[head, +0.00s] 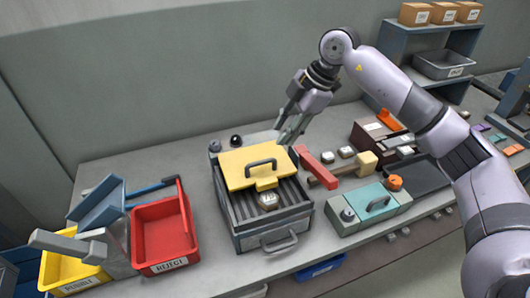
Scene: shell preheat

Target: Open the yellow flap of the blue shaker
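The shaker is a blue-grey box (275,235) with a ridged inside and a front handle, standing mid-table. Its yellow flap (240,178) has a dark handle (262,165) and a front tab. The flap lies over the rear part of the box; the ridged front part is uncovered. A small pale block (268,201) sits on the ridges in front of the tab. My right gripper (289,137) hangs just behind the flap's back right corner, fingers pointing down and spread apart. It holds nothing that I can see. My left gripper is not in view.
A red bin (162,236) and a yellow bin (70,270) stand at left, beside a blue-grey fixture (98,205). A red bar (316,168), a mallet-like tool (340,172) and a teal box (366,204) lie at right. A wall stands close behind.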

